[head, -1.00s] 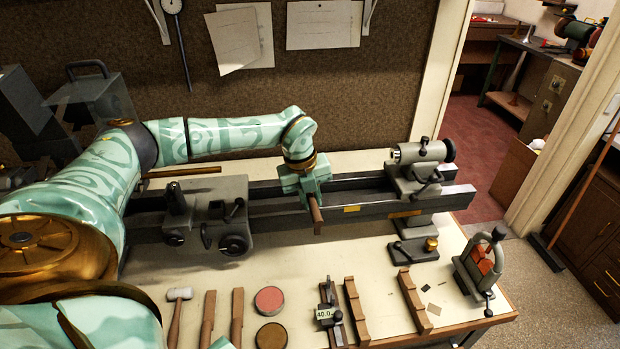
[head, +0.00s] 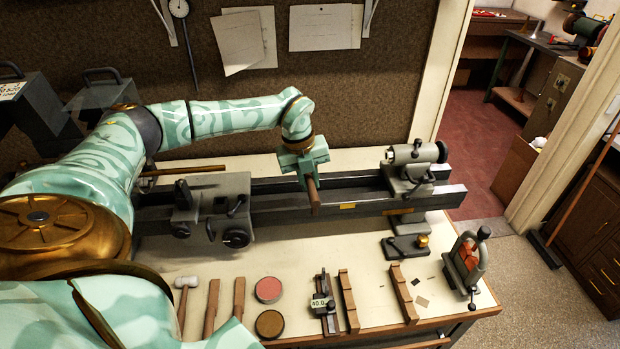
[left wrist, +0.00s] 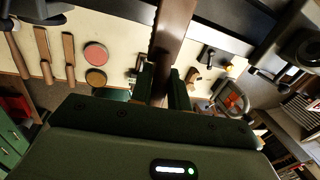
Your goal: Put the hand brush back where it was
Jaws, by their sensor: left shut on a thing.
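My left gripper (head: 305,168) is over the lathe bed in the head view, pointing down. It is shut on a long brown wooden piece (head: 314,195), which looks like the handle of the hand brush. In the left wrist view the brown piece (left wrist: 172,45) runs up from between the jaws (left wrist: 163,85). My right gripper is not in view.
The bench front holds a mallet (head: 185,290), wooden-handled tools (head: 212,305), a red round tin (head: 268,289), a brown tin (head: 270,324), a caliper (head: 322,303) and wooden racks (head: 403,294). The lathe tailstock (head: 412,165) stands right of the gripper. The bench between lathe and tools is mostly clear.

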